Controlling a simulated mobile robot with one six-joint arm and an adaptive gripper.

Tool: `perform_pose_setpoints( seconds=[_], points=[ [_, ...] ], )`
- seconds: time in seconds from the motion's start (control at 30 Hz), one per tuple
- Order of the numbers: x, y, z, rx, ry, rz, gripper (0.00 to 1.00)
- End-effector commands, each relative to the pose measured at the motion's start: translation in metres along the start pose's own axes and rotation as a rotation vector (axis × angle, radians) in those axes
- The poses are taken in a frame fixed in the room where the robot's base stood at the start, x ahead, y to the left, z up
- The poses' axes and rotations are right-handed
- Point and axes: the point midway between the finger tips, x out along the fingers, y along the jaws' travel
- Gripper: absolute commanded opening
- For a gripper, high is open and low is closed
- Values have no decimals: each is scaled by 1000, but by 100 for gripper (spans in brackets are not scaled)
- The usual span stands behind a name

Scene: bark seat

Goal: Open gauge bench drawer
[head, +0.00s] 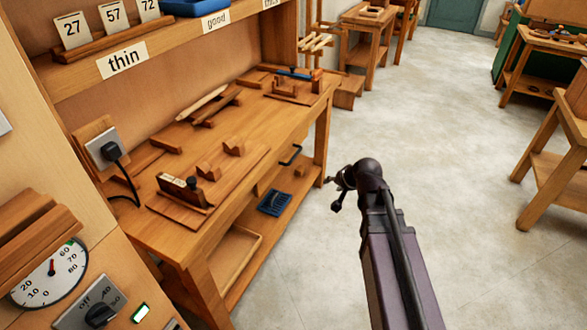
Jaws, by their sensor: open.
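The wooden gauge bench (165,232) stands along the wall at the left. My gripper (333,194) is open and empty, over the floor to the right of the bench. It is apart from the handle, to its right and nearer the camera in the picture.
Wooden blocks, a plane-like tool (184,190) and sticks lie on the benchtop. A blue tray (275,202) is on the lower shelf. A far bench leg (321,145) stands right of the handle.

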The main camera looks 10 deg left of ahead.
Motion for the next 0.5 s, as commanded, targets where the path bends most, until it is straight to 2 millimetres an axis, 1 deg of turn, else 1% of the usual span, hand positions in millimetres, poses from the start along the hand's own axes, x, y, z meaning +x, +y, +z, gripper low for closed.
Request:
perform_pose_setpoints(
  seconds=[0.03, 0.1, 0.5],
  points=[
    [20, 1, 1, 19, 24, -29, 54],
    [35, -6, -3, 49, 61, -71, 54],
    [106, -32, -24, 258, 255, -304, 54]
  ],
)
